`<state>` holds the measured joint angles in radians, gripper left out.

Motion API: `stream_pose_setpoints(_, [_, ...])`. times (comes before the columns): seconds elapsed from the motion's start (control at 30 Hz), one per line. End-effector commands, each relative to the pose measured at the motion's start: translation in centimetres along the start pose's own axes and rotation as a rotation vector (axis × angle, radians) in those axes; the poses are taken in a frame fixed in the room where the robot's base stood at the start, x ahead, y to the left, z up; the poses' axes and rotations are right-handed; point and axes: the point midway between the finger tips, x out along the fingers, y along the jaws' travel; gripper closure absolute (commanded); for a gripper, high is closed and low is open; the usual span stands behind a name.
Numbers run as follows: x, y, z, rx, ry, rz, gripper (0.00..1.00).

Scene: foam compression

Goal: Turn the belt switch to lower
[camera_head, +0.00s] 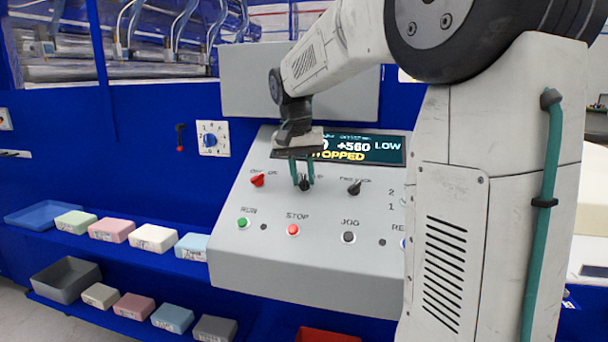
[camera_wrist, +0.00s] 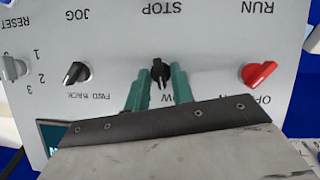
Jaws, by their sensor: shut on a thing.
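The belt switch is a black knob (camera_wrist: 160,72) in the middle of the switch row on the grey control panel (camera_head: 318,258). My gripper (camera_head: 304,184) comes down on this knob from above. In the wrist view its green fingers (camera_wrist: 158,84) are shut on the knob, one on each side. The knob's pointer stands roughly straight up and down in the wrist view.
A red knob (camera_head: 257,180) and a black FWD/BACK knob (camera_head: 354,187) flank the switch. Below are green RUN (camera_head: 243,222), red STOP (camera_head: 293,230) and dark JOG (camera_head: 349,237) buttons. Foam blocks (camera_head: 153,238) lie on blue shelves at left. A blue dial (camera_head: 211,140) is on the wall.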

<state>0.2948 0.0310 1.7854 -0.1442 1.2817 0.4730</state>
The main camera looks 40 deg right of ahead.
Motion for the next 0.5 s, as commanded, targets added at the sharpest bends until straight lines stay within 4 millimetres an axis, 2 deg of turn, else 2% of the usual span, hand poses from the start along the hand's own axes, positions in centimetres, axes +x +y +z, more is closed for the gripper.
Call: stream_pose_setpoints(0.5, [-0.08,-0.47,-0.01,-0.361,0.005,0.167,0.99])
